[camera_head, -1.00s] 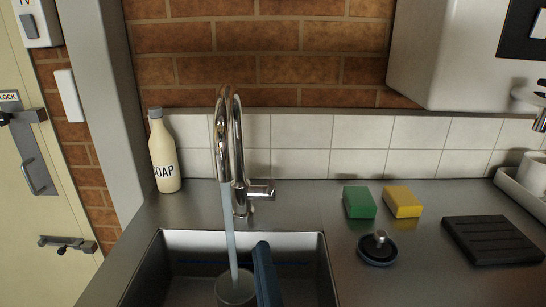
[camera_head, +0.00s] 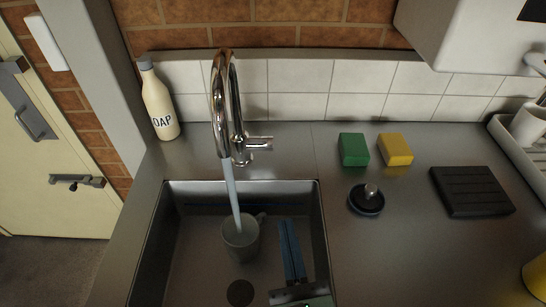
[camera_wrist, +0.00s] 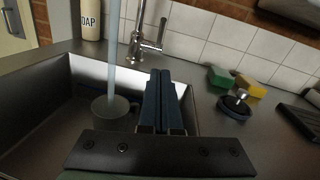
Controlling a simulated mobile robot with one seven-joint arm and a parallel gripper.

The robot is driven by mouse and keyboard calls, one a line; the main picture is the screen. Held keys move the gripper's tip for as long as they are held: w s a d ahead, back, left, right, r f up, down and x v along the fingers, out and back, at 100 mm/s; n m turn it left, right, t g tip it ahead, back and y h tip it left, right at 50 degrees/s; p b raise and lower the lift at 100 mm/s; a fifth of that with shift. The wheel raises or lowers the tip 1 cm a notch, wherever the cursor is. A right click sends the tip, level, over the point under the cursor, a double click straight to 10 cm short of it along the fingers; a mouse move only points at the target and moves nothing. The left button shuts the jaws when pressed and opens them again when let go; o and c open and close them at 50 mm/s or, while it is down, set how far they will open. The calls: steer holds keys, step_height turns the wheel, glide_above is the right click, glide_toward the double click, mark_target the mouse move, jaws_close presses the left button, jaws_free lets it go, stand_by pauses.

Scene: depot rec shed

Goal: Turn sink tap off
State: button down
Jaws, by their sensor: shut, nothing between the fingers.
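The chrome sink tap (camera_head: 224,105) stands behind the sink, with a high curved spout and a lever handle (camera_head: 258,143) on its right side. A stream of water (camera_head: 232,190) runs from the spout into a grey mug (camera_head: 241,240) in the steel sink (camera_head: 322,225). My gripper (camera_head: 287,225) is shut and empty, with blue fingers over the right part of the sink, in front of the tap and apart from it. In the wrist view the fingers (camera_wrist: 160,75) point toward the tap, and the lever (camera_wrist: 150,46) shows just above their tips.
A soap bottle (camera_head: 158,102) stands left of the tap. On the counter to the right are a green sponge (camera_head: 353,150), a yellow sponge (camera_head: 395,149), a round dark plug with a knob (camera_head: 366,200) and a black ridged mat (camera_head: 471,191). A white dish tray (camera_head: 512,150) is at far right.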

mark_target(267, 143)
steer(key=w+a+r+p, duration=0.2)
steer(key=w+r+p, duration=0.1)
steer(key=w, duration=0.9)
steer(key=shift+w+p, duration=0.35)
steer(key=shift+p, duration=0.05)
steer(key=shift+a+f, duration=0.1)
steer(key=shift+p, duration=0.3)
